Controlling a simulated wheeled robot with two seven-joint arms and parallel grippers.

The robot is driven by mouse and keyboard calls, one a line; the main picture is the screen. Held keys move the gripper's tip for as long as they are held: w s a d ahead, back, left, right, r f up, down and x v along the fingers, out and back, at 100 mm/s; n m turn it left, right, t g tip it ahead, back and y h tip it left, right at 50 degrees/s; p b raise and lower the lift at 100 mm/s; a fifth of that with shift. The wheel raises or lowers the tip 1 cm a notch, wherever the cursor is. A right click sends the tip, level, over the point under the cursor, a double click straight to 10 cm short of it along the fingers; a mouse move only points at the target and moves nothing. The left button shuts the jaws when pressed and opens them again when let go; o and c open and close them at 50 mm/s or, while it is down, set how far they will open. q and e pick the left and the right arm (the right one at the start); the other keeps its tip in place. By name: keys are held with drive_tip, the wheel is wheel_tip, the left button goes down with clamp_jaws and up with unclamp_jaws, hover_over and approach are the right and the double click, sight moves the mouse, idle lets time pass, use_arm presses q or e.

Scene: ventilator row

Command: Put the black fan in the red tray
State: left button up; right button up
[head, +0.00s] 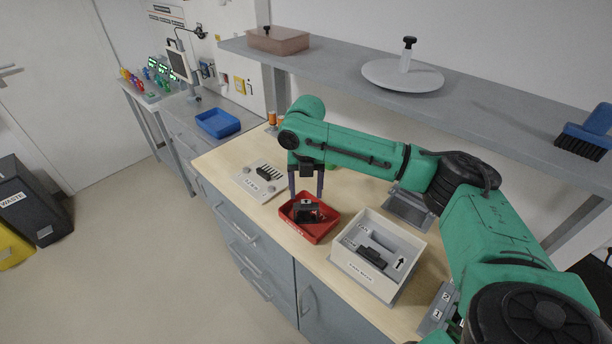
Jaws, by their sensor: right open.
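The red tray (322,234) sits on the wooden bench top, near its front edge. A black fan (304,213) lies inside it, seemingly a little tilted. My right gripper (306,194) hangs straight down over the tray with its two fingers spread apart. Its fingertips are close above the fan, and I cannot tell whether they touch it. Nothing is held between the fingers higher up. My left gripper is out of view.
A white box (413,258) with a black part in it stands right of the tray. A white board (252,190) with a black connector lies to the left. A grey shelf (480,103) runs above the bench. A blue tray (217,123) stands farther back.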

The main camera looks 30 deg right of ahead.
wheel_tip(320, 180, up, 11)
drive_tip(key=b, duration=0.2)
idle(0.3)
